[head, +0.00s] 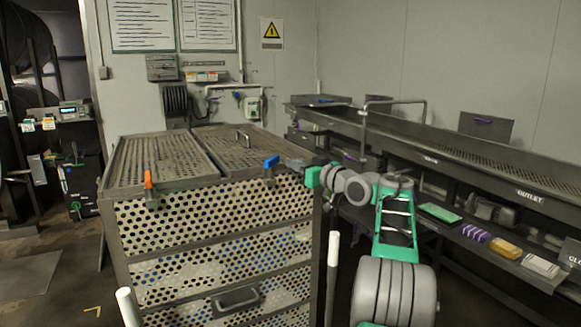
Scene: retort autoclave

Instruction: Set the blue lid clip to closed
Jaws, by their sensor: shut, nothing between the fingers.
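The blue lid clip (270,164) sits on the front top edge of a perforated metal basket (215,208), right of its middle. Its blue handle slants up to the right. Whether it is latched cannot be told at this size. An orange lid clip (148,180) stands upright on the same edge at the left. The mesh lid (160,158) lies flat on top, with a small handle (243,138) standing up. My gripper (283,163) reaches in from the right, shut and empty, its dark tip right beside the blue clip. Contact between them cannot be told.
A long dark conveyor bench (470,160) marked OUTLET runs along the right, with pads and brushes on its lower shelf (480,235). White posts (333,255) stand at the basket's front. A drawer-like handle (236,299) is low on the basket. Floor is open at left.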

